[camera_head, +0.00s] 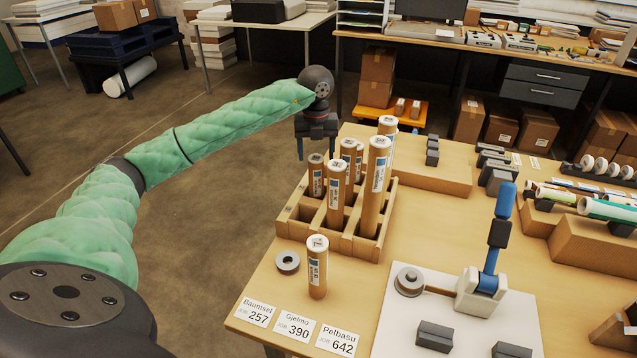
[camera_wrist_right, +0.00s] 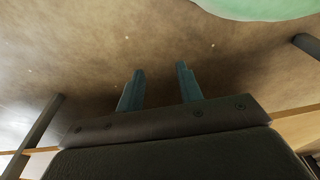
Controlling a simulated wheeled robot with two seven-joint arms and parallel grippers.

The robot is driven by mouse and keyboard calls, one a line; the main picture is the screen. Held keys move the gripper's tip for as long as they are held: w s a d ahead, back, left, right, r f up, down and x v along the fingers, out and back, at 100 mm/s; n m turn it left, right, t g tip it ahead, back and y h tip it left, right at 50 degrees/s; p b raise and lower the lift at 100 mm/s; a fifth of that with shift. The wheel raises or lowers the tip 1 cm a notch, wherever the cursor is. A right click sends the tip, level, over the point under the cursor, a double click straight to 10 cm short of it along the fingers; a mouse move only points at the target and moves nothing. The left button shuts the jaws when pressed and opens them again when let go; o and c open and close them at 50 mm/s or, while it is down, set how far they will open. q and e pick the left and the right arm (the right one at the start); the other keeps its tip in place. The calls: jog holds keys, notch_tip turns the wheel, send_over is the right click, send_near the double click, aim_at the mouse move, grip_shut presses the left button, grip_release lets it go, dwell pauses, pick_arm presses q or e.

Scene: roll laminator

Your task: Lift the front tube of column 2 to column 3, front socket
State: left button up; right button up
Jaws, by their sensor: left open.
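A wooden rack (camera_head: 287,214) with open sockets stands on the table and holds several brown cardboard tubes with white labels. A tube (camera_head: 337,193) stands in its middle part, toward the front. A taller tube (camera_head: 375,187) stands to its right, and a shorter tube (camera_head: 316,178) stands at the left. More tubes behind are partly hidden. Another tube (camera_head: 317,270) stands upright on the table in front of the rack. My left gripper (camera_head: 316,150) is open and empty, above and behind the rack's left side. My right gripper (camera_wrist_right: 160,88) is open and empty in the wrist view.
A dark ring (camera_head: 287,262) lies left of the lone tube. Name cards (camera_head: 299,327) line the table's front edge. A blue-handled lever device (camera_head: 485,285) stands on a white board at right. A wooden block (camera_head: 436,172) with dark clips is behind the rack.

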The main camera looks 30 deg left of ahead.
aim_at(316, 158)
pick_arm(q)
jog(key=f+p, duration=0.2)
jog(key=f, duration=0.1)
jog(key=shift+s+d, duration=0.15)
jog(key=shift+s, duration=0.15)
jog(key=shift+f+p, duration=0.3)
jog(key=shift+f, duration=0.3)
pick_arm(e)
jog(key=s+d+f, duration=0.2)
jog(key=s+f, duration=0.1)
jog(key=f, duration=0.1)
jog(key=shift+d+f, duration=0.25)
jog(key=shift+d, duration=0.1)
pick_arm(q)
grip_shut()
pick_arm(e)
jog(key=shift+d, duration=0.15)
pick_arm(q)
jog(key=shift+r, duration=0.1)
pick_arm(e)
jog(key=shift+f, duration=0.1)
